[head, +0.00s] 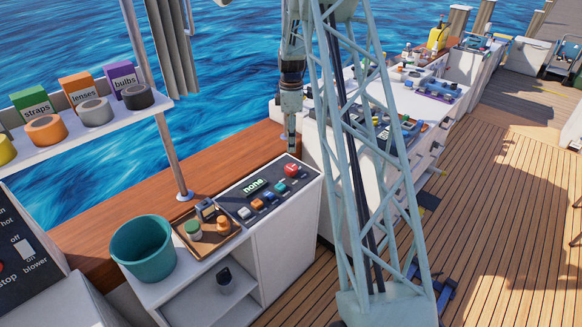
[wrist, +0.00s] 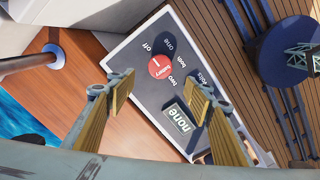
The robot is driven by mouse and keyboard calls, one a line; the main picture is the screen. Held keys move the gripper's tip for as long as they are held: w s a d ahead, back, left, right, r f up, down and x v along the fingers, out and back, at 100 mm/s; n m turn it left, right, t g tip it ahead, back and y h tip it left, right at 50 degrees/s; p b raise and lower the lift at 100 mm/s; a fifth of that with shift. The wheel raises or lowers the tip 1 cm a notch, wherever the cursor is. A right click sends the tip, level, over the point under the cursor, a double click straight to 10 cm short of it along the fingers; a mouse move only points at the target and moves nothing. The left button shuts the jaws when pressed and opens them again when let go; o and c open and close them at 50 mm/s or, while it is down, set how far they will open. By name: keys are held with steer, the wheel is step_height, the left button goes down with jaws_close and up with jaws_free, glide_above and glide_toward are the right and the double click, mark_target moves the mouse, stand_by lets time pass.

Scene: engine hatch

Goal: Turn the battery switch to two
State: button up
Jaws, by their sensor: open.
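The battery switch is a round red knob (wrist: 159,67) with a short white mark, set in a dark panel (wrist: 140,75). The words off, one, both and two are printed around it; the mark seems to lean toward off. In the head view my gripper (head: 291,150) points down just above the knob.
Several small coloured controls (head: 265,200) line the panel's front. A wooden tray (head: 192,247) with small jars and a teal bucket (head: 143,248) stand to its left. A pole (head: 176,160) rises behind. A shelf (head: 80,130) holds boxes and tape rolls.

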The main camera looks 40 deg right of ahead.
mark_target(291, 167)
steer(key=shift+f+b, duration=0.85)
steer(key=shift+f, duration=5.9)
steer(key=shift+c, duration=0.2)
steer(key=c, duration=0.8)
